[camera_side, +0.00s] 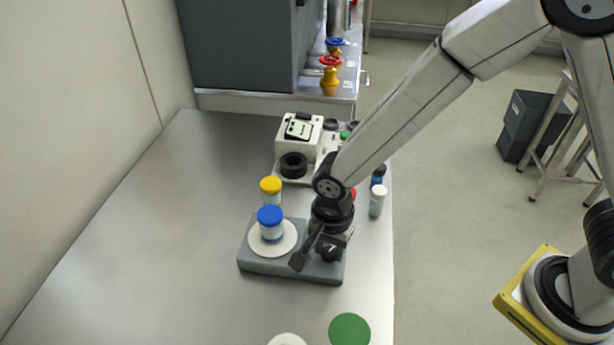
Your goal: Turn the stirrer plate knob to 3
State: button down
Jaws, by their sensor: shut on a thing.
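The stirrer plate (289,267) is a grey slab on the bench with a round white top disc (286,245) on its left half. A jar with a blue lid (269,217) stands on that disc. My gripper (318,257) points down over the right part of the plate. It is shut on the dark knob (331,253) at the plate's right side. The gripper partly hides the knob, and no scale marks or numbers can be read.
A yellow-lidded jar (271,187) stands just behind the plate. A white instrument (297,140) and small vials, one pale (378,201), are farther back. A green disc (349,330) lies in front. The bench's left side (150,240) is clear.

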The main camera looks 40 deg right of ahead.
aim_at(330, 251)
jog(key=shift+c, duration=1.5)
grip_release()
jog(key=shift+r, duration=0.15)
jog(key=shift+r, duration=3.85)
jog(key=shift+d, duration=0.1)
